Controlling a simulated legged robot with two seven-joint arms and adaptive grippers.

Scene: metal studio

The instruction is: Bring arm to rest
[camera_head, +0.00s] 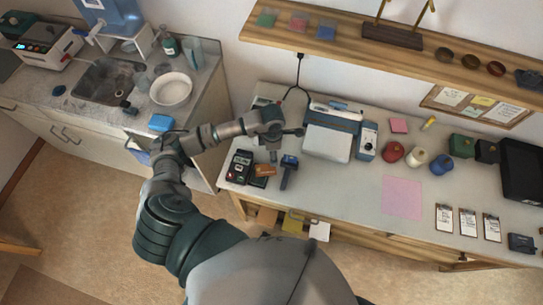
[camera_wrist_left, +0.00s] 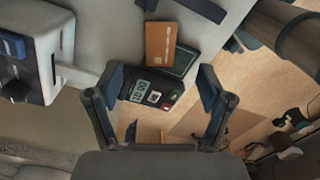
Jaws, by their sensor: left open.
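My left arm comes in from the bottom, bends at the elbow, and its forearm reaches right over the left end of the worktable (camera_head: 360,195). My left gripper (camera_head: 274,155) hangs above the small items there. In the left wrist view my gripper (camera_wrist_left: 160,82) is open, its two fingers wide apart with nothing between them. Beyond the fingers lie a dark card terminal (camera_wrist_left: 155,94) and an orange-brown card-like item (camera_wrist_left: 160,45). The terminal (camera_head: 240,165) also shows in the head view, left of the gripper. My right gripper is not in view.
A blue-handled tool (camera_head: 288,170) lies close to the gripper. A white and blue machine (camera_head: 328,140) stands just right. A sink counter with a white bowl (camera_head: 171,89) is at the left. A wooden shelf (camera_head: 400,55) runs along the wall.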

